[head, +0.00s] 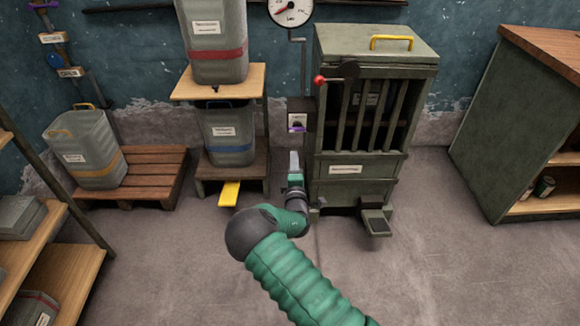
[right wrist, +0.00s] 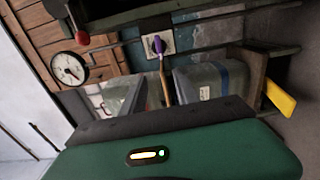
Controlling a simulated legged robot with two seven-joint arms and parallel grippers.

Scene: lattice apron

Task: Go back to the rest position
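My right gripper (head: 295,165) shows in the head view at the end of my green arm, in front of the left side of the green barred cabinet (head: 345,190). Its grey tip points up and away from me. I cannot see whether its fingers are apart, and nothing clearly shows in them. My left gripper is in neither view.
A red-knobbed lever (head: 319,80), a purple switch (head: 296,122) and a dial gauge (head: 291,10) are by the cabinet. A yellow pedal (head: 229,193) sticks out below the bin stand (head: 262,172). Shelves (head: 72,270) stand left, a cupboard (head: 490,140) right. Floor at lower right is clear.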

